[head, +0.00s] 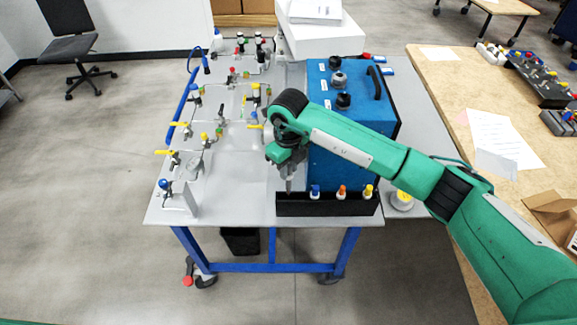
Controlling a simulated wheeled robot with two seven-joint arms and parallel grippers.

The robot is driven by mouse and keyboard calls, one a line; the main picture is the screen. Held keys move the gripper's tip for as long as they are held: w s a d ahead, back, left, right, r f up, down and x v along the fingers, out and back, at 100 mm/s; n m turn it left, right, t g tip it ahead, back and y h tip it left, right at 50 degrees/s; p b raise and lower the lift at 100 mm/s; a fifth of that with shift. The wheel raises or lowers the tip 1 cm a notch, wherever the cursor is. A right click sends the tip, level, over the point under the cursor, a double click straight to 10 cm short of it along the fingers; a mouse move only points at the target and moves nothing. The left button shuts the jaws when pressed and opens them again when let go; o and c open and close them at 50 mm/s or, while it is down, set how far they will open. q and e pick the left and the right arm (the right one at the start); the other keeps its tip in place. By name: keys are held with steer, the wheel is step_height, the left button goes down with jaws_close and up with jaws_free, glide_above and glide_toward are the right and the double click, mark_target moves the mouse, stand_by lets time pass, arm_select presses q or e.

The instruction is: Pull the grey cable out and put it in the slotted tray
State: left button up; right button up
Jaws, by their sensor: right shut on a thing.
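A black slotted tray (328,208) stands at the front edge of the grey table. Blue, orange and yellow capped plugs stand in its middle and right part. My right gripper (289,182) points down over the tray's left end, shut on a small grey piece that looks like the end of the grey cable. The piece is too small to tell whether it touches the tray or sits in a slot. The rest of the cable cannot be made out. My left gripper is out of view.
A blue analyser box (347,172) stands right behind the tray, partly hidden by my right arm. Several valves and fittings line the panel (222,165) on the left. A wooden bench (520,185) with papers and racks is on the right.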

mark_target(288, 187)
steer(key=shift+f+b, duration=4.05)
steer(key=shift+f, duration=0.55)
steer(key=o, duration=1)
steer(key=shift+r, duration=0.15)
steer(key=shift+r+p, duration=1.35)
steer(key=shift+r, duration=2.05)
